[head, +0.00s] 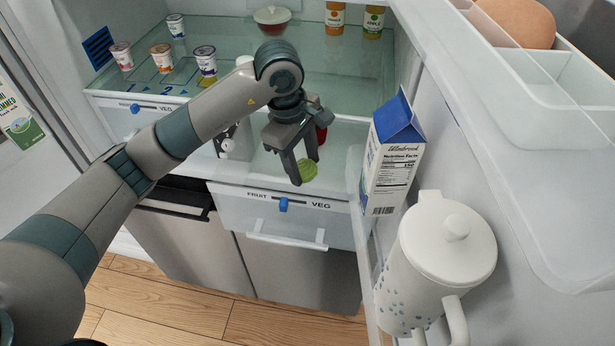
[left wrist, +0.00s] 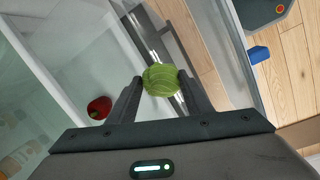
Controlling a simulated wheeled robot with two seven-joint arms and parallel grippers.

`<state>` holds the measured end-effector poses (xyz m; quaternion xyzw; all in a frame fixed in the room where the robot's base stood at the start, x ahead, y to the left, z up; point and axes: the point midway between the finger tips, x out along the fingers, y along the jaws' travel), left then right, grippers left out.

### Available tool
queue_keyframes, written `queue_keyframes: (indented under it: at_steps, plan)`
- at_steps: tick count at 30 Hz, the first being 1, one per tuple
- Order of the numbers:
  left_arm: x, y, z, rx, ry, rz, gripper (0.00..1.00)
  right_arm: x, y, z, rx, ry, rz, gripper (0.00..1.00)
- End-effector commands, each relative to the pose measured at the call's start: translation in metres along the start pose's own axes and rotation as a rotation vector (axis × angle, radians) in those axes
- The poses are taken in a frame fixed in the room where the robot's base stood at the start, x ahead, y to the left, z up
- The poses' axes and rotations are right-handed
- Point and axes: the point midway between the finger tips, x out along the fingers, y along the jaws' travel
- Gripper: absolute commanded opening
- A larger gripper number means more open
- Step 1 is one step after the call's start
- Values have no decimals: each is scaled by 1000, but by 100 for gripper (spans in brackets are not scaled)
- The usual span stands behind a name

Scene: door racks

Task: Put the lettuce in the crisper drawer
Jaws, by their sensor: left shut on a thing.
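The lettuce (head: 308,170) is a small round green head. My left gripper (head: 304,171) is shut on it, and the lettuce (left wrist: 160,80) shows between the two fingertips in the left wrist view. The crisper drawer (head: 265,215) with the FRUIT/VEG slider appears pulled out. In the head view the lettuce is just above and behind its front; I cannot tell its exact height. A red fruit or vegetable (left wrist: 99,107) lies to the left in the wrist view, and is partly hidden by the gripper in the head view. My right gripper is not in view.
The open fridge door holds a milk carton (head: 391,160) and a white pitcher (head: 447,245), close to the right of my gripper. Yogurt cups (head: 162,57), a lidded bowl (head: 272,20) and jars (head: 374,22) stand on the glass shelf above. Wooden floor lies below.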

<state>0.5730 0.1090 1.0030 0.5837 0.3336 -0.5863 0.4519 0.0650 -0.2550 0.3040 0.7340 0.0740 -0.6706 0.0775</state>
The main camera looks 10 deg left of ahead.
Motion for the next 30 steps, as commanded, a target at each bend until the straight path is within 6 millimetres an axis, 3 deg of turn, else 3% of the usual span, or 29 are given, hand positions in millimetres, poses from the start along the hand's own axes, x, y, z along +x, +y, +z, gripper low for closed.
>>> queue_keyframes:
  at_steps: [12,25,30]
  plan:
    - [49,-8,-4,-1,-1,-4,24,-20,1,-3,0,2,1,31]
    - [57,-8,-5,-1,0,-1,24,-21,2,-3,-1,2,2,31]
    - [72,-12,-7,-1,0,-5,24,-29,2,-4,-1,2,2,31]
